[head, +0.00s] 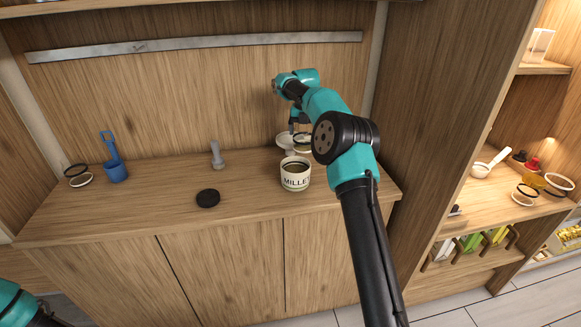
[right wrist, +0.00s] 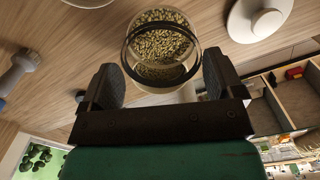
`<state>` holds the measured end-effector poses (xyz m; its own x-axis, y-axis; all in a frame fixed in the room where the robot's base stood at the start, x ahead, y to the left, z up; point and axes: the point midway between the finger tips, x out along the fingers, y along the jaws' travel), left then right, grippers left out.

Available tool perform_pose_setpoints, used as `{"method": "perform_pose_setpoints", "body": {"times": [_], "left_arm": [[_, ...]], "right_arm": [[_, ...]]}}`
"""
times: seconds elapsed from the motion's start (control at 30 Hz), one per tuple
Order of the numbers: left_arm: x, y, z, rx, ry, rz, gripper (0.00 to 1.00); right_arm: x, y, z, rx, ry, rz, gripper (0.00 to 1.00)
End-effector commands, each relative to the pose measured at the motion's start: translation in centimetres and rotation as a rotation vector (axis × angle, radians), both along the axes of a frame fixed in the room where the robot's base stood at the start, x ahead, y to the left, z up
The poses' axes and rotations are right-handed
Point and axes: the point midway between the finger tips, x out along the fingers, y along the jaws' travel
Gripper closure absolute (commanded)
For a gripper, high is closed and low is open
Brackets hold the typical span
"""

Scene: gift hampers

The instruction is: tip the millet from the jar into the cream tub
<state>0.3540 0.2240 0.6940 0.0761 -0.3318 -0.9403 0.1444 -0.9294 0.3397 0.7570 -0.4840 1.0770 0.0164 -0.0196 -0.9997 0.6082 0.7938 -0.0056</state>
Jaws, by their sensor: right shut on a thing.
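My right gripper (head: 298,128) is shut on a clear jar (head: 302,142) with a dark rim. It holds the jar above the back right of the counter, behind the cream tub, and my arm partly hides it. In the right wrist view the jar (right wrist: 163,48) sits between the two fingers with greenish-yellow millet (right wrist: 160,42) inside. The cream tub (head: 295,180), marked MILLET, stands upright and open on the counter, its inside dark. My left gripper is out of view; only a bit of that arm shows at bottom left.
A white knobbed lid (right wrist: 258,20) lies near the jar. A grey pestle-like tool (head: 217,155), a black disc (head: 208,197), a blue scoop (head: 114,165) and another jar (head: 78,176) stand further left. A wooden wall and shelves (head: 500,200) border the right.

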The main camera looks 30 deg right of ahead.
Motion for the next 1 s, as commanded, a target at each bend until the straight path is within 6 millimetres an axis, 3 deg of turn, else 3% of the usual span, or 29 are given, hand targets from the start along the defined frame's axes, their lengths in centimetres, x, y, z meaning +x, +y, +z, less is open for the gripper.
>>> {"method": "perform_pose_setpoints", "body": {"times": [0.27, 0.8, 1.0], "left_arm": [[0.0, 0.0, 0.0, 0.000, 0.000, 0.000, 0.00], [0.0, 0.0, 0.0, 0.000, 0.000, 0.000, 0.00], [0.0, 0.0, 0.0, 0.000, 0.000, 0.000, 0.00]], "right_arm": [[0.0, 0.0, 0.4, -0.001, -0.002, 0.000, 0.46], [0.1, 0.0, 4.5, -0.002, -0.003, 0.000, 0.46], [0.0, 0.0, 5.1, -0.002, -0.002, 0.000, 0.46]]}}
